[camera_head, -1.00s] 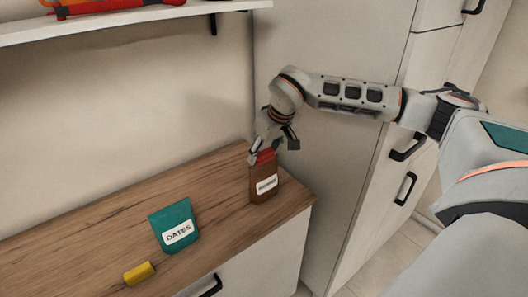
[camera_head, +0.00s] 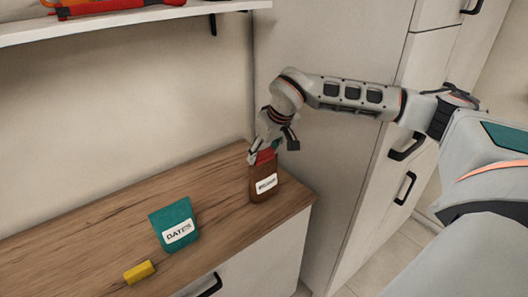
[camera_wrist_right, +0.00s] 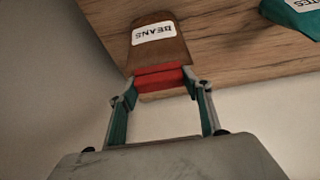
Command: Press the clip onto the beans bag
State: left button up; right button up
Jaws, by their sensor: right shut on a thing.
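The brown beans bag (camera_head: 265,188) stands at the right end of the wooden counter, and its white label reads BEANS in the right wrist view (camera_wrist_right: 153,50). A red clip (camera_head: 265,156) is at the top edge of the bag. My right gripper (camera_head: 266,158) is shut on the red clip, one finger at each end of it, as the right wrist view shows (camera_wrist_right: 160,88). The clip touches the bag's top; I cannot tell whether it grips the bag. My left gripper is not in view.
A teal dates bag (camera_head: 174,225) stands on the wooden counter (camera_head: 100,225) left of the beans bag. A yellow block (camera_head: 139,272) lies near the front edge. A tall pale cabinet (camera_head: 340,150) rises right of the counter. A white shelf (camera_head: 130,19) hangs above.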

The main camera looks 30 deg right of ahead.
jog(key=shift+o, duration=0.2)
jog(key=shift+s+a+f, duration=0.1)
jog(key=shift+s+f, duration=0.3)
jog(key=shift+f, duration=0.35)
jog(key=o, duration=0.9)
jog(key=shift+w+f, duration=0.15)
jog(key=shift+w, duration=0.1)
jog(key=o, duration=0.8)
jog(key=shift+r, duration=0.2)
jog(key=shift+c, duration=0.2)
jog(key=shift+w, duration=0.1)
jog(key=shift+r, duration=0.2)
jog(key=shift+r, duration=3.45)
